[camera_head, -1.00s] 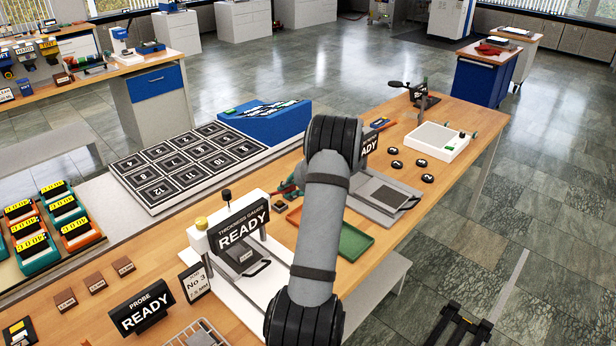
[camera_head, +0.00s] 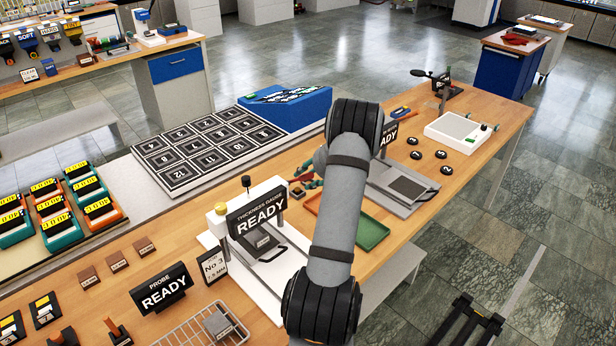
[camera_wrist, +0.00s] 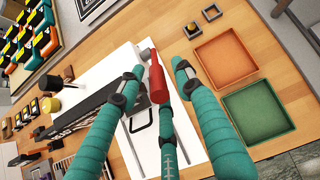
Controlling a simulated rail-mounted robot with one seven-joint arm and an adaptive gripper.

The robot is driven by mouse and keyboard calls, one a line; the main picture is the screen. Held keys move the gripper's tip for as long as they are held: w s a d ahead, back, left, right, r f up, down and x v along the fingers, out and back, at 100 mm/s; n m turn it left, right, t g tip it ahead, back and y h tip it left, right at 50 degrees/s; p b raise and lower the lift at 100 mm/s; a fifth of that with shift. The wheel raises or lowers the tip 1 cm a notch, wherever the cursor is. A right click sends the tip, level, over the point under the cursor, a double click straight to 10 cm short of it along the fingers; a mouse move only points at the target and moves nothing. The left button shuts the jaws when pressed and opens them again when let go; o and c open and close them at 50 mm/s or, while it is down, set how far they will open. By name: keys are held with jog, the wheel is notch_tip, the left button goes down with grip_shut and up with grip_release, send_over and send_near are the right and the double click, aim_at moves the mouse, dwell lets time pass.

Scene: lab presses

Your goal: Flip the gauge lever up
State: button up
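The thickness gauge (camera_head: 220,224) has a white body, a yellow knob, a black-topped post and a black READY sign. It stands left of my arm in the head view; its sign shows edge-on in the wrist view (camera_wrist: 92,110). A red lever handle (camera_wrist: 156,82) on a grey mount shows in the wrist view, pointing down the picture. My gripper (camera_wrist: 157,67) has teal fingers spread on both sides of the red handle, with a gap to each. A third teal finger lies below the handle; whether it touches is unclear. In the head view my arm hides the lever.
An orange tray (camera_wrist: 225,62) and a green tray (camera_wrist: 257,112) lie right of my fingers.

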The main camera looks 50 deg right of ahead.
jog(key=shift+a, duration=0.1)
jog(key=v, duration=1.2)
jog(key=x, duration=1.2)
jog(key=shift+w, duration=0.1)
jog(key=shift+f, duration=0.15)
jog(key=shift+b, duration=0.3)
